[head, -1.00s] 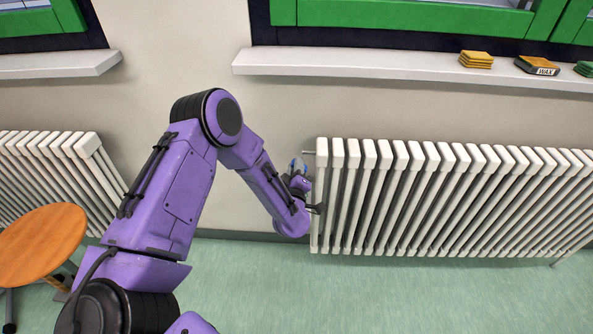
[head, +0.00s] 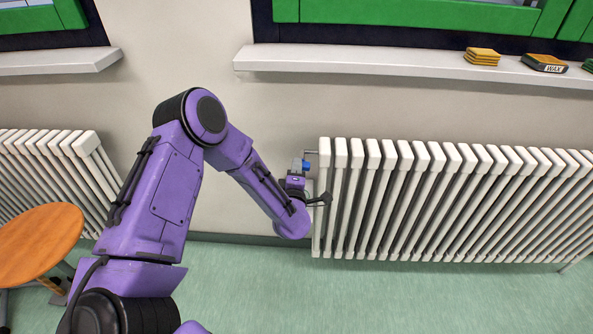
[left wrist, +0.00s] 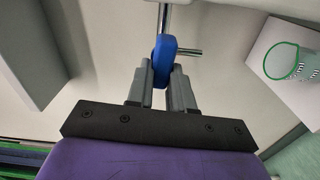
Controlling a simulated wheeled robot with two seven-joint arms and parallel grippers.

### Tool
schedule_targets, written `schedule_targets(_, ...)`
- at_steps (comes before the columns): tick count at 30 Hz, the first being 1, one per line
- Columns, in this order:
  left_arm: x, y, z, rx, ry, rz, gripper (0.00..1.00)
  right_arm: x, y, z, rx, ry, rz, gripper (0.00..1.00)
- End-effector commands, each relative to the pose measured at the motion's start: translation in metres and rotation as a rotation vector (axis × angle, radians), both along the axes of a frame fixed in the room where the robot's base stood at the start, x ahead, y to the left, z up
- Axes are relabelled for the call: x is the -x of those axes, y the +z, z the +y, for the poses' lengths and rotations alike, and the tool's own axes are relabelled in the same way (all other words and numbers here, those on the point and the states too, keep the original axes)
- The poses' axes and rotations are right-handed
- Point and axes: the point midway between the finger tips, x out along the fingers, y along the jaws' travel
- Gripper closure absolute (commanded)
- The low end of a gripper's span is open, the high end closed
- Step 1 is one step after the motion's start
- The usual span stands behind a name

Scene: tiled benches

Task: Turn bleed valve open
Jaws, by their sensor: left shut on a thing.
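The bleed valve's blue handle (head: 305,166) is at the upper left end of the white radiator (head: 338,200), near a short metal pipe. In the left wrist view the blue handle (left wrist: 165,56) stands upright on a metal stem, with a thin metal pin sticking out to the right. My left gripper (left wrist: 162,80) is shut on the blue handle, one grey finger on each side. In the head view my left gripper (head: 297,180) is small and partly hidden by its own wrist. My right gripper is in neither view.
A second radiator (head: 45,165) and an orange-topped stool (head: 40,243) are at the left. A green-rimmed cup (left wrist: 285,60) shows in the wrist view.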

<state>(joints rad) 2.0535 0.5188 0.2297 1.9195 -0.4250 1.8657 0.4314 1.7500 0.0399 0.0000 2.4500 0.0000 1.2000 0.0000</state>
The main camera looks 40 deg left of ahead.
Motion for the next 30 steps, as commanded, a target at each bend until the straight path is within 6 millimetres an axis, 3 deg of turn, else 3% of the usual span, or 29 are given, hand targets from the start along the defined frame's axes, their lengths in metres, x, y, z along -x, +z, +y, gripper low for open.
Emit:
schedule_targets(12, 0.0, 0.001, 0.0, 0.006, 0.001, -0.005, 1.0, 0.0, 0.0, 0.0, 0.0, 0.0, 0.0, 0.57)
schedule_targets(13, 0.0, 0.001, 0.0, 0.006, 0.001, -0.005, 0.76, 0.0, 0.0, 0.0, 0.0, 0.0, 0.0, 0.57)
schedule_targets(15, 0.0, 0.001, 0.0, 0.006, 0.001, -0.005, 0.53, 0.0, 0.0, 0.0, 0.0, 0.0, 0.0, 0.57)
schedule_targets(25, 0.003, 0.0, -0.002, 0.005, -0.001, -0.003, 0.53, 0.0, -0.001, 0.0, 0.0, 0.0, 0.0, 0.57)
schedule_targets(30, 0.028, -0.001, -0.019, 0.005, -0.006, -0.001, 0.53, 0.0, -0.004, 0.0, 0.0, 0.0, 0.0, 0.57)
